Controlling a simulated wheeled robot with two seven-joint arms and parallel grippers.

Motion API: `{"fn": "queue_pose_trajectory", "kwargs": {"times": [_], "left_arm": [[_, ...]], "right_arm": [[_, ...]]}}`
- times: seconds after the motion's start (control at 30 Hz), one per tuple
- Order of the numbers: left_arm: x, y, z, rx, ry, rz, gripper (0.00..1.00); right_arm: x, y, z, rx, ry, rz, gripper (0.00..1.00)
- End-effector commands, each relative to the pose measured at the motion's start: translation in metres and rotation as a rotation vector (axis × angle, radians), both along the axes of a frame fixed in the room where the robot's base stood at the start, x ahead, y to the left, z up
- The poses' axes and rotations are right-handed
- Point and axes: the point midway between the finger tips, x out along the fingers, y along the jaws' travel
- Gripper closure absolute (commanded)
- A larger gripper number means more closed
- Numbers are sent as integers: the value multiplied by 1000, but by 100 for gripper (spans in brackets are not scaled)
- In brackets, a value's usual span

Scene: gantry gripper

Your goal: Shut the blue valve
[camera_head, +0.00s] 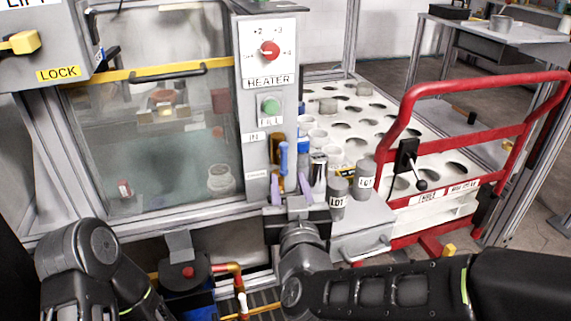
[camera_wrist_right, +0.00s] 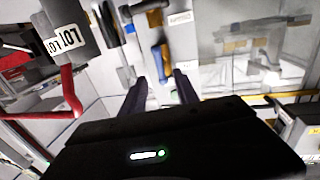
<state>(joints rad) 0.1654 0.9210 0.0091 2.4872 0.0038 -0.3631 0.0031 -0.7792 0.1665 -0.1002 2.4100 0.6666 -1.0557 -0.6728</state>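The blue valve (camera_head: 283,157) is a small upright blue handle on the right side of the heater column, beside a brass-coloured fitting (camera_head: 276,146). In the right wrist view, the blue valve (camera_wrist_right: 167,48) appears beyond the fingertips, above the gap between them. My right gripper (camera_head: 289,182) is just below the valve, its two purple-grey fingers spread apart and pointing up. In the right wrist view, my right gripper (camera_wrist_right: 160,84) is open with nothing between the fingers. Whether a finger touches the valve cannot be told. My left gripper is not in view.
Grey LOT cups (camera_head: 338,196) stand close to the right of my right gripper. The heater column (camera_head: 266,90) and glass cabinet (camera_head: 150,140) are behind and left. A white rack with holes (camera_head: 345,105) and a red rail (camera_head: 480,86) are at the right.

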Motion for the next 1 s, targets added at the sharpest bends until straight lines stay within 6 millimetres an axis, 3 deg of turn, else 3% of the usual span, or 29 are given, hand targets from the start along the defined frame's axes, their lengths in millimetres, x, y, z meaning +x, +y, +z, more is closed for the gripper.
{"fn": "queue_pose_trajectory", "kwargs": {"times": [0.5, 0.83, 1.0], "left_arm": [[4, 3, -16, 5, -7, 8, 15], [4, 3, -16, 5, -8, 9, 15], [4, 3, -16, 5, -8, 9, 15]], "right_arm": [[68, 8, -2, 0, 1, 0, 63], [72, 8, 0, 0, 0, 0, 63], [72, 8, 0, 1, 0, 0, 76]]}}
